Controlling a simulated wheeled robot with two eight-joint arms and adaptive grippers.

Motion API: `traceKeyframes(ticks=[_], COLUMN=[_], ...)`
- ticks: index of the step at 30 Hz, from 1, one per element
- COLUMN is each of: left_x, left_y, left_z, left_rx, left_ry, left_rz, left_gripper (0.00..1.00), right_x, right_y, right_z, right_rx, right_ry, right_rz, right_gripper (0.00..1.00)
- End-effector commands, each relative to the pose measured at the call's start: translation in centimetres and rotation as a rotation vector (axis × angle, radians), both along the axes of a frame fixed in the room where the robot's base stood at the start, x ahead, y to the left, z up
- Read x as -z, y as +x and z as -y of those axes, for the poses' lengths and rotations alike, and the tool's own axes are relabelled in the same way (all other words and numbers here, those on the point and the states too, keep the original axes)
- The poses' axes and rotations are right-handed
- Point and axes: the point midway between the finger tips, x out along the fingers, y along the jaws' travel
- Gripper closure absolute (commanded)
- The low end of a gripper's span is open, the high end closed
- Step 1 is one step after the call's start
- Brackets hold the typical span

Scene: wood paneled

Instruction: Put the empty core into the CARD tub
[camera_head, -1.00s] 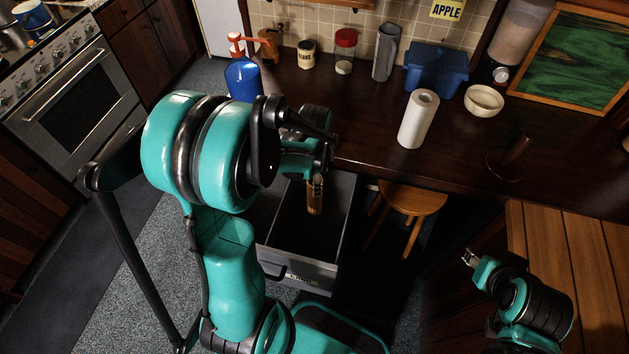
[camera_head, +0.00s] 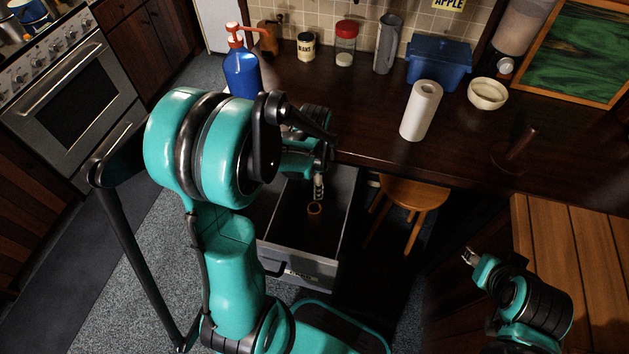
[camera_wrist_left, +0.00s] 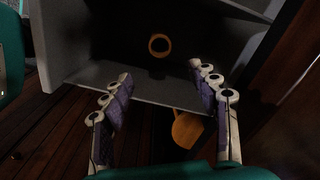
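The tub (camera_head: 342,225) is a grey open-topped box below the counter's front edge, with a small label on its front that is too small to read surely. The brown cardboard core (camera_head: 314,208) shows end-on as a ring within the tub's opening, below my left gripper (camera_head: 318,188). The core also shows as a tan ring inside the dark tub in the left wrist view (camera_wrist_left: 159,44). My left gripper is open in that view (camera_wrist_left: 160,88), its fingers wide apart and empty. I cannot tell whether the core touches the tub floor. My right gripper (camera_head: 468,256) is at the lower right, away from the tub.
On the counter stand a white paper roll (camera_head: 421,111), a white bowl (camera_head: 487,94), a blue bin (camera_head: 439,64), a blue pump bottle (camera_head: 241,72) and a dark upright holder (camera_head: 517,150). A wooden stool (camera_head: 411,194) stands right of the tub.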

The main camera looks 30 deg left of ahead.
Motion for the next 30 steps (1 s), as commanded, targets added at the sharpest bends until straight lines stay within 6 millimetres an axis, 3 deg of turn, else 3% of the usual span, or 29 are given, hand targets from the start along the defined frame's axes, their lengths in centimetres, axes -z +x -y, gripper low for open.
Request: traceKeyframes(ticks=[10, 24, 30], left_x=[-1.1, -10.2, -11.8], left_y=[0.0, 0.0, 0.0], left_z=[0.0, 0.0, 0.0], left_rx=[0.000, 0.000, 0.000], left_ry=[0.000, 0.000, 0.000], left_rz=[0.000, 0.000, 0.000], left_gripper=[0.40, 0.40, 0.40], right_x=[0.0, 0.0, 0.0], right_y=[0.0, 0.0, 0.0], right_z=[0.0, 0.0, 0.0], right_rx=[0.000, 0.000, 0.000], right_ry=[0.000, 0.000, 0.000], right_rz=[0.000, 0.000, 0.000], right_gripper=[0.60, 0.60, 0.60])
